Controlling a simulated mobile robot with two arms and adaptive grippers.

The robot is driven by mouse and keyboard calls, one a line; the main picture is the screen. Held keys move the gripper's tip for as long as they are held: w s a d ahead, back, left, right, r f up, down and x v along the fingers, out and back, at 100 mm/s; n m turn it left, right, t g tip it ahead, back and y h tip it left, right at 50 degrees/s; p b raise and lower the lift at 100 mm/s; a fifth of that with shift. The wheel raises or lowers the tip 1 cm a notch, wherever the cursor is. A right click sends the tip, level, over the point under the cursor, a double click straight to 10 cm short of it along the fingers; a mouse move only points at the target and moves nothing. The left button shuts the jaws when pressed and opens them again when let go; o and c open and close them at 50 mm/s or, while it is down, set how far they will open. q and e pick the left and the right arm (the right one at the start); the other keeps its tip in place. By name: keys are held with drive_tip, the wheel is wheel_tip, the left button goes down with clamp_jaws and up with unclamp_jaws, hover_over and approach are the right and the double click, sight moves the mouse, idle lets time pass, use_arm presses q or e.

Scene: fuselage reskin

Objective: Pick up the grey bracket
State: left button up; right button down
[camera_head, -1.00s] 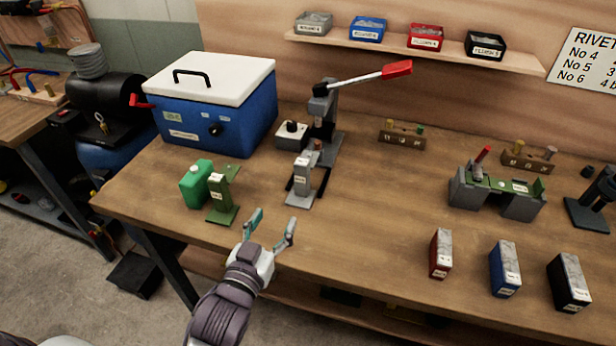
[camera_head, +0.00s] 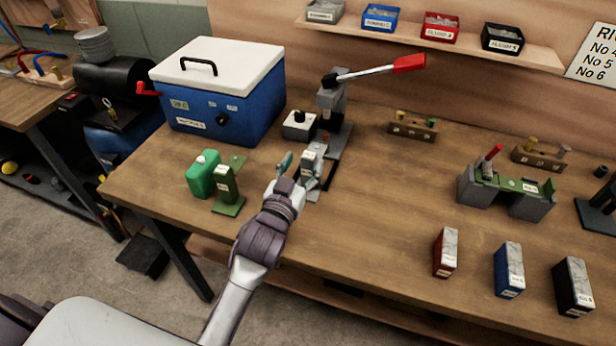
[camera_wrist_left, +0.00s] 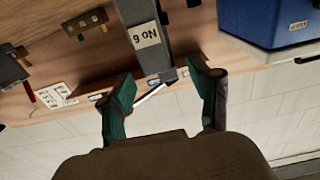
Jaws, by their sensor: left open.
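The grey bracket (camera_head: 315,158) stands upright on the workbench just in front of the lever press (camera_head: 336,112). My left gripper (camera_head: 296,163) is at the bracket's near left side and hides part of it. I cannot tell whether either finger touches the bracket. My right gripper is not in view.
A green bracket (camera_head: 226,186) and a green bottle (camera_head: 203,176) stand to the left of the gripper. A blue cooler-like box (camera_head: 215,110) is behind them. Red, blue and black boxes stand at the right front. The bench (camera_head: 370,200) between is clear.

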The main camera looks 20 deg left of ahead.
sight(307, 160)
use_arm(q)
drive_tip(key=w, duration=0.3)
drive_tip(key=shift+w+d+f, duration=0.15)
drive_tip(key=shift+w+d, duration=0.05)
drive_tip(key=shift+s, duration=0.1)
drive_tip(key=shift+c, duration=0.5)
clamp_jaws()
